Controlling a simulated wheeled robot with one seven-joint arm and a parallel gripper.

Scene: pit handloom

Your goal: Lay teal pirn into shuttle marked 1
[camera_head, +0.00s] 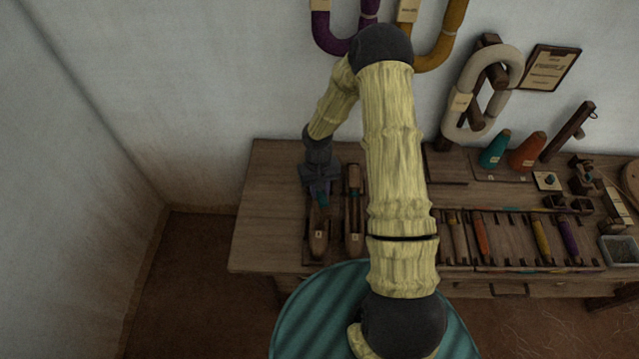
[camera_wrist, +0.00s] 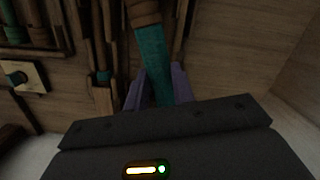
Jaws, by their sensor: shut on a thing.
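My gripper (camera_head: 321,188) is shut on the teal pirn (camera_wrist: 152,55), which lies between its two fingers in the wrist view; the pirn's brown end (camera_wrist: 145,13) sticks out beyond them. In the head view a bit of teal shows below the fingers, at the far end of the left wooden shuttle (camera_head: 318,241). A second shuttle (camera_head: 354,215) lies beside it on the right. Both carry small pale labels, too small to read surely. I cannot tell whether the pirn touches the left shuttle or is above it.
Both shuttles lie on the left part of the wooden table (camera_head: 270,210). My arm hides part of the middle. On the right are a rack (camera_head: 505,240) with several coloured pirns, a teal cone (camera_head: 495,150) and an orange cone (camera_head: 528,151). The table's left end is clear.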

